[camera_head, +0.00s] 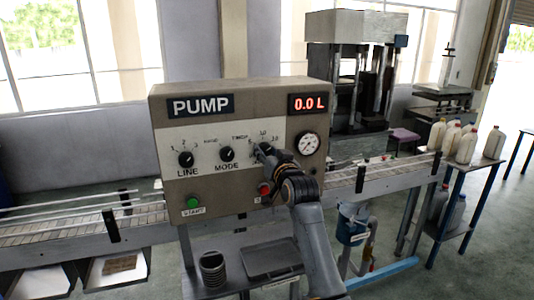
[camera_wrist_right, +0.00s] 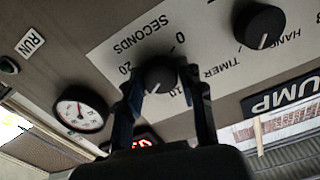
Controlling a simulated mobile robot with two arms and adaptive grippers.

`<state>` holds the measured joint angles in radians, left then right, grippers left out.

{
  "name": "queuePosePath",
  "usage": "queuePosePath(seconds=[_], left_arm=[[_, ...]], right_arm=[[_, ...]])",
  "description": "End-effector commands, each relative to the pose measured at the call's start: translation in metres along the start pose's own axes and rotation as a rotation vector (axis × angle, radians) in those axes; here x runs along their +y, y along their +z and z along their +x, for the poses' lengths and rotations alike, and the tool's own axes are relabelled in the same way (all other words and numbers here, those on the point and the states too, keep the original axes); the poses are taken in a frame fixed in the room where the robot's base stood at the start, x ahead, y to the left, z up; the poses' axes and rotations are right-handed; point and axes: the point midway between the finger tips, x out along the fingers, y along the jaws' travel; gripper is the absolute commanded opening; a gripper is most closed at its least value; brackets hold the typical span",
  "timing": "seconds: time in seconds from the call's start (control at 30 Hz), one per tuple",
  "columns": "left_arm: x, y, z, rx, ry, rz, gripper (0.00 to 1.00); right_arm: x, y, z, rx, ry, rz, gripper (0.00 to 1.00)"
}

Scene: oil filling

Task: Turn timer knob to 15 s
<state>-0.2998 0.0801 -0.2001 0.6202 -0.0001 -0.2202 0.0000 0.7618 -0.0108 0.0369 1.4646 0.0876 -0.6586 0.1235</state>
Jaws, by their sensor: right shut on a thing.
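The timer knob (camera_wrist_right: 160,74) is a round black knob on the pale label plate of the pump box (camera_head: 170,110). My right gripper (camera_wrist_right: 166,95) is shut on this knob, one finger on each side. My left gripper is not in view.
The mode knob (camera_head: 226,154) and line knob (camera_head: 186,159) sit left of my gripper. A gauge (camera_head: 308,143), a red button (camera_head: 264,188) and a green button (camera_head: 193,202) are nearby. The display (camera_head: 308,103) reads 0.0 L. A conveyor (camera_head: 75,222) runs behind.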

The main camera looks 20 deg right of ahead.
Motion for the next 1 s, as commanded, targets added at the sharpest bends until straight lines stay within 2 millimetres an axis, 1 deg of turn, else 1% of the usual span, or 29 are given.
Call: queuePosePath(seconds=[0.07,0.1,0.17,0.2,0.53,0.67,0.77,1.0], left_arm=[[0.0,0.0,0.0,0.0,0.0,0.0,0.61],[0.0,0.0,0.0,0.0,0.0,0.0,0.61],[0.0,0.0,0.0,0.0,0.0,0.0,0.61],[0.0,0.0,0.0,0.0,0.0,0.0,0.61],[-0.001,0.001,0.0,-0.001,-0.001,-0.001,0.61],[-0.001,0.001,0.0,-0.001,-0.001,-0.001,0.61],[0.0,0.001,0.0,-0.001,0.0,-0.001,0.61],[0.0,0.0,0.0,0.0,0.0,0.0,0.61]], right_arm=[[0.0,0.002,0.0,-0.004,0.0,0.0,0.07],[0.0,0.002,0.0,-0.004,0.0,-0.001,0.4],[0.0,0.002,0.0,-0.003,0.0,-0.001,0.53],[0.0,0.002,0.0,-0.003,0.0,-0.001,0.61],[0.0,0.0,-0.001,-0.001,0.0,-0.002,0.61],[0.0,0.001,-0.009,0.0,0.0,-0.002,0.61],[0.001,0.001,-0.022,0.0,0.0,-0.002,0.61],[0.0,0.001,-0.07,0.0,0.0,-0.002,0.61]])
